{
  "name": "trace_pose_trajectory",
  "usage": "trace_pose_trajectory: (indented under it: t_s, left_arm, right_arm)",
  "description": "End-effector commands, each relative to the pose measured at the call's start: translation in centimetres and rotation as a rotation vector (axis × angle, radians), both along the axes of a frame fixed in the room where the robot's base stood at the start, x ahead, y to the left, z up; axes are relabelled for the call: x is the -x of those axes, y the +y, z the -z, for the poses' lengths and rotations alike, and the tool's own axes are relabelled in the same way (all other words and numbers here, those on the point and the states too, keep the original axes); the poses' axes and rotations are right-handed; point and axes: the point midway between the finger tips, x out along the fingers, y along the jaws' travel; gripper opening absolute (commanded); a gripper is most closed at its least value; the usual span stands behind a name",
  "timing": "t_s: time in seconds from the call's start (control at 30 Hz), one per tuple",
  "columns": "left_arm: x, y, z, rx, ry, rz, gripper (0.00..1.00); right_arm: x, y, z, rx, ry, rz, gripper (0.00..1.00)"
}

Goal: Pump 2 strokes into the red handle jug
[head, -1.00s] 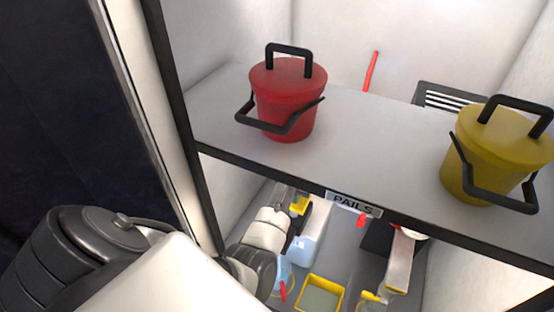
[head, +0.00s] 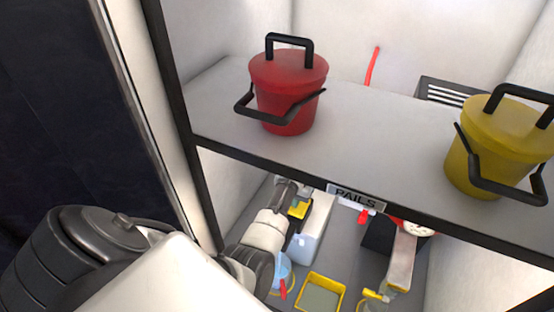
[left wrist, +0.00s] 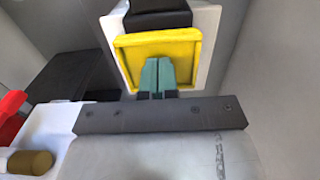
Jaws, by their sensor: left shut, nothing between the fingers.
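The red handle jug (head: 282,285), a clear bluish jug with a red grip, stands on the lower level in the head view, partly covered by my left arm. Behind it is a white dispenser body (head: 315,232) with a yellow plate (head: 300,209) near its top. In the left wrist view the yellow plate (left wrist: 158,50) fills the upper middle, below a black block. My left gripper (left wrist: 157,76) has teal fingertips pressed together, empty, at the plate's lower edge. I cannot tell whether they touch it. My right gripper is not in view.
Above is a shelf labelled PAILS (head: 357,198), bearing a red pail (head: 288,92) and a yellow pail (head: 498,150). Below, a yellow-rimmed tray (head: 321,294) lies beside a yellow-handled jug (head: 374,297). A metal unit with a gauge (head: 418,229) stands at right.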

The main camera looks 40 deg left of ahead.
Motion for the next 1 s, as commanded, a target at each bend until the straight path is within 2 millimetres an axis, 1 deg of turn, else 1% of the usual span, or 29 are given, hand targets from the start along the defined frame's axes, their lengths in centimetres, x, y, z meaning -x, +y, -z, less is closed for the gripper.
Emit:
trace_pose_trajectory:
  t_s: [0.17, 0.57, 0.67, 1.0]
  left_arm:
    - [0.1, -0.1, 0.0, 0.002, 0.004, 0.0, 0.0]
    - [0.1, 0.0, -2.5, 0.001, 0.005, 0.0, 0.0]
    - [0.1, 0.0, -2.8, 0.0, 0.002, 0.0, 0.0]
    - [0.0, 0.0, -5.3, 0.0, 0.001, 0.0, 0.0]
  right_arm:
    - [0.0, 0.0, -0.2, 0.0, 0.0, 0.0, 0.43]
    - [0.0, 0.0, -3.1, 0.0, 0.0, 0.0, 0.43]
    - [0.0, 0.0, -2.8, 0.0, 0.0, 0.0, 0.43]
    - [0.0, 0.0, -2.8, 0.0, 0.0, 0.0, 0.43]
